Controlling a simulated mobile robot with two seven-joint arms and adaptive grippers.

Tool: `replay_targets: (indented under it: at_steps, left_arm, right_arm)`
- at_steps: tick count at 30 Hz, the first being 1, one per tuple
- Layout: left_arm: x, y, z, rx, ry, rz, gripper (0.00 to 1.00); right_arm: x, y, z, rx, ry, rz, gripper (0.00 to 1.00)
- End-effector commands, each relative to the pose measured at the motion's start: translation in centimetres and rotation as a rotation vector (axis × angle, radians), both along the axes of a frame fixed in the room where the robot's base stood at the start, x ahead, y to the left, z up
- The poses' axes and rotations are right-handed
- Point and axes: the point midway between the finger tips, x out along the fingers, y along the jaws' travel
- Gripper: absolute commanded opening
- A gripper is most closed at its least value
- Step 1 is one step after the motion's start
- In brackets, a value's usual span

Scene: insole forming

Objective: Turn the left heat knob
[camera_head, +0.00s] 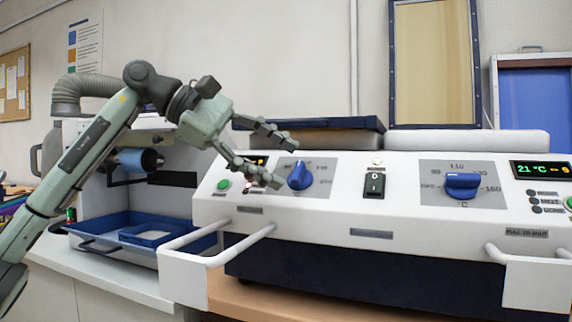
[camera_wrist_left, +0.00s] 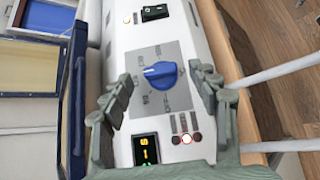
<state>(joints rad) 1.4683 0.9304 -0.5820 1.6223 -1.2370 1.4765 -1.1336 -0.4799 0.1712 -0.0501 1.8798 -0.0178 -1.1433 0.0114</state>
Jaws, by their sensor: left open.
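The left heat knob (camera_head: 300,176) is a blue dial on a grey scale plate on the left part of the white machine's (camera_head: 400,222) sloped front panel. It also shows in the left wrist view (camera_wrist_left: 161,75), ahead of the fingers. My left gripper (camera_head: 282,163) is open, with its fingertips close to the knob's left side in the head view. In the left wrist view the open fingers (camera_wrist_left: 163,88) stand on either side of the knob's plate, with nothing between them but the panel. Contact cannot be told. My right gripper is not in view.
A second blue knob (camera_head: 462,185) sits to the right, past a black rocker switch (camera_head: 375,185). A green button (camera_head: 223,185) is left of the gripper. White handles (camera_head: 240,245) stick out in front of the machine. A blue tray (camera_head: 130,232) stands at the left.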

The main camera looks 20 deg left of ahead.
Motion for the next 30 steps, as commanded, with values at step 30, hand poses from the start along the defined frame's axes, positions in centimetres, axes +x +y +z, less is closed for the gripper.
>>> replay_targets:
  at_steps: [30]
  left_arm:
    - [-4.1,7.5,4.9,-0.001,-0.001,0.001,0.6]
  right_arm:
    - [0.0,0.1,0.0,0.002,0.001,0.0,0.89]
